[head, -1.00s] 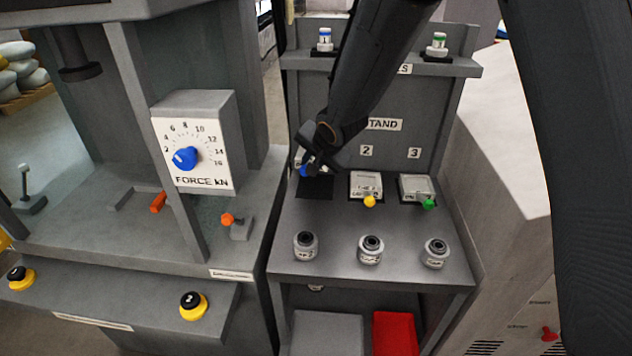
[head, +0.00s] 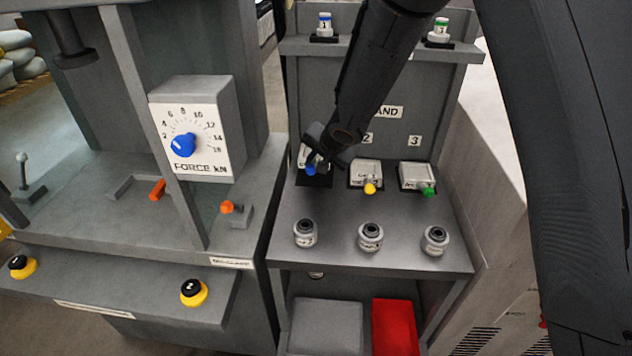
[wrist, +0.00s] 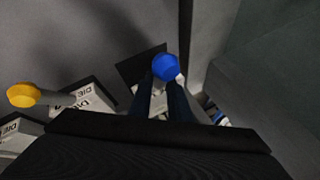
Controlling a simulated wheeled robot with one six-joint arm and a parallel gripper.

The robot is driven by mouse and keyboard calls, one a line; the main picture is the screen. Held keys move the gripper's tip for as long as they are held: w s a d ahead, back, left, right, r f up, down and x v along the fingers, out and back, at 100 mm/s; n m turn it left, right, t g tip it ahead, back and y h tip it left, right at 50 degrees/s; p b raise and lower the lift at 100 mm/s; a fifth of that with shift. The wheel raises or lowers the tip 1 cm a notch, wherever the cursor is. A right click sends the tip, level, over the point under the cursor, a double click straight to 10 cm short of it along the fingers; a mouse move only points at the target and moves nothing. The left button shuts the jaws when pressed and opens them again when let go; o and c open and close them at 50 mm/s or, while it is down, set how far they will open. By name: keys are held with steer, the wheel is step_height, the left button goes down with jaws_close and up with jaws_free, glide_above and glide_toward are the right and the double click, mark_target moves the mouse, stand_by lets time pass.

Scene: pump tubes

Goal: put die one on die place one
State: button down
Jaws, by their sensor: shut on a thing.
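Die one has a blue knob (head: 311,169) and a pale block that is mostly hidden by my gripper. My gripper (head: 318,158) is shut on die one at the left of the stand. In the wrist view the blue knob (wrist: 165,67) shows at the fingertips (wrist: 163,92), with a bit of pale block between the fingers. Die place one is the black pad (head: 314,182) at the left of the stand's row; its front part shows below die one. It also shows as a dark square (wrist: 132,66) in the wrist view. I cannot tell whether die one touches the pad.
A die with a yellow knob (head: 369,187) and one with a green knob (head: 428,189) stand to the right. Three grey round pieces, such as the left one (head: 305,233), stand along the front. The press (head: 195,125) with its blue dial is close at left.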

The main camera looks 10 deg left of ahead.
steer(key=shift+f+b, duration=0.85)
steer(key=shift+f, duration=1.6)
steer(key=shift+f, duration=0.1)
steer(key=c, duration=1.7)
jaws_free()
steer(key=shift+o, duration=0.2)
